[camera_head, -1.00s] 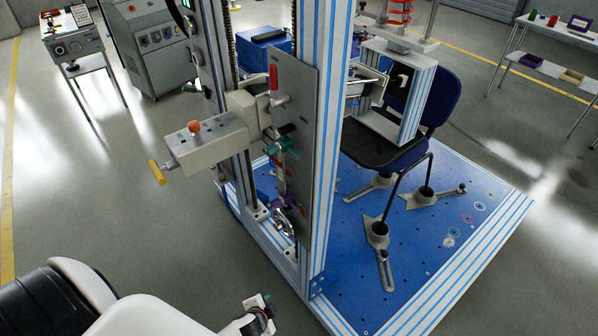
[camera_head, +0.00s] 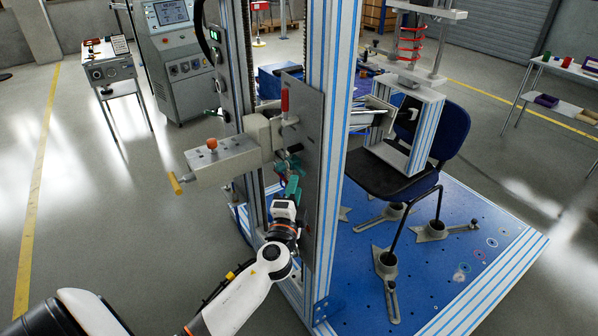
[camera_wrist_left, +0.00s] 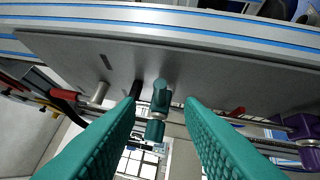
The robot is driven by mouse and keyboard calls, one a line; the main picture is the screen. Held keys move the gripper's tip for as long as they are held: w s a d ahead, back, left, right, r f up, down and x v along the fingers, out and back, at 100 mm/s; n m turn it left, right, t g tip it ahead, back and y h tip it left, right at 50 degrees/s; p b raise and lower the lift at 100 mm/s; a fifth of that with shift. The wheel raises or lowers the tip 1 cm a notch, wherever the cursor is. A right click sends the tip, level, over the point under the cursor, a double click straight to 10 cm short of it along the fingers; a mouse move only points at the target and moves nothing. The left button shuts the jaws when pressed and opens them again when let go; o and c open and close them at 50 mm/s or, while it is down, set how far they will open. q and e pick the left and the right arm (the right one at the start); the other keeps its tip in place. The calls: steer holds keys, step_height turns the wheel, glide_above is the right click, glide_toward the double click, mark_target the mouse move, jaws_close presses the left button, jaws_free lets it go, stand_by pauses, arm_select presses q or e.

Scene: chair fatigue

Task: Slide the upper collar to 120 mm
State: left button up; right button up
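The upper collar is teal and sits on the vertical rod of the grey plate; it shows in the wrist view (camera_wrist_left: 160,97) and partly in the head view (camera_head: 281,167). My left gripper (camera_head: 292,186) is at the plate, just below and in front of the collar. In the wrist view, its two green ribbed fingers (camera_wrist_left: 161,103) are open, one on each side of the collar. Gaps show between the collar and both fingers. A purple collar (camera_wrist_left: 303,127) is at the right edge of the wrist view. My right gripper is not in view.
The grey plate (camera_head: 309,130) stands on the blue-striped upright post (camera_head: 328,150). A red handle (camera_head: 285,102) is above the collar. A grey arm with an orange knob (camera_head: 212,144) juts left. A chair (camera_head: 395,170) stands on the blue base at right.

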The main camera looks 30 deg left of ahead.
mark_target(298, 167)
arm_select(q)
steer(key=x, duration=0.5)
steer(key=shift+w+a+p, duration=0.1)
steer(key=shift+w+p, duration=0.15)
steer(key=shift+p, duration=0.1)
jaws_close()
